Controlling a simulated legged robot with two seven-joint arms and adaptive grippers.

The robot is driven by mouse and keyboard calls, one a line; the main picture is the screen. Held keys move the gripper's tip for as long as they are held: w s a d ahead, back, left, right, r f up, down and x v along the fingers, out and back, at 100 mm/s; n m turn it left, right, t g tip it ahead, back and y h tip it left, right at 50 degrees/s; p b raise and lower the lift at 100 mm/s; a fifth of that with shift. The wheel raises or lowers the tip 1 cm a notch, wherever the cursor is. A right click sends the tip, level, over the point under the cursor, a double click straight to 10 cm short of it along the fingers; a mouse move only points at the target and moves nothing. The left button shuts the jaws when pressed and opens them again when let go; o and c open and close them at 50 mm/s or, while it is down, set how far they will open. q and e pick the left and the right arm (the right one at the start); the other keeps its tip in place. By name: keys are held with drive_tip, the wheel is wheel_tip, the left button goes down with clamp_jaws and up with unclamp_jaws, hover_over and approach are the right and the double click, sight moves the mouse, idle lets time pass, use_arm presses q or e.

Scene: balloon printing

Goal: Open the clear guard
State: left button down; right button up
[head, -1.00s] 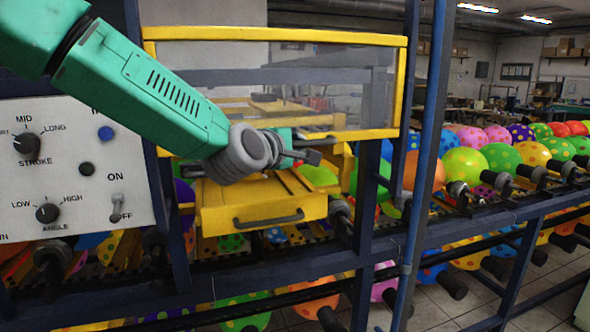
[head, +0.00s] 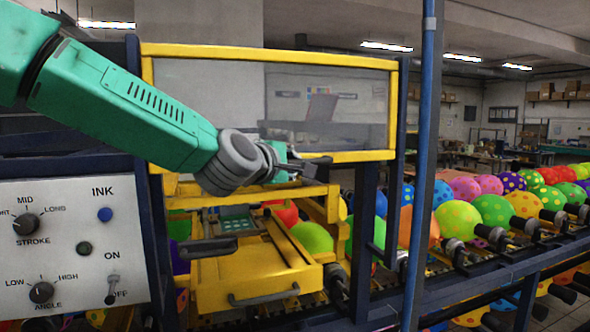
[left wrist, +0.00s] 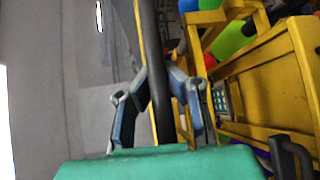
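The clear guard is a see-through panel in a yellow frame (head: 392,105), at the upper middle of the head view. It stands raised above the yellow machine bed, with an open gap below its lower bar. My left gripper (head: 290,168) is at the guard's lower edge, near its middle. In the left wrist view the fingers (left wrist: 161,82) close in from both sides on a long black bar (left wrist: 150,35), which looks like the guard's handle. The fingertips seem to touch it; the exact contact is partly hidden. My right gripper is not in view.
A yellow drawer (head: 225,280) with a dark handle (head: 262,296) sits below the guard. A white control panel (head: 65,250) with knobs and a switch is at left. Blue posts (head: 420,180) and rows of coloured balloons (head: 495,210) are at right.

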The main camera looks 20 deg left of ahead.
use_arm(q)
drive_tip(key=shift+s+d, duration=0.1)
drive_tip(key=shift+d, duration=0.15)
drive_tip(key=c, duration=1.6)
unclamp_jaws()
drive_tip(key=shift+s+r, duration=0.1)
drive_tip(key=shift+s, duration=0.05)
drive_tip(key=shift+c, duration=0.2)
drive_tip(key=shift+o, duration=0.5)
drive_tip(key=shift+s+r, duration=0.25)
drive_tip(key=shift+s, duration=0.1)
drive_tip(key=shift+s+r, duration=0.1)
drive_tip(key=shift+s, duration=0.2)
drive_tip(key=shift+w+f, duration=0.25)
drive_tip(key=shift+w, duration=0.1)
drive_tip(key=shift+s+a, duration=0.15)
drive_tip(key=shift+s, duration=0.1)
drive_tip(key=v, duration=1.2)
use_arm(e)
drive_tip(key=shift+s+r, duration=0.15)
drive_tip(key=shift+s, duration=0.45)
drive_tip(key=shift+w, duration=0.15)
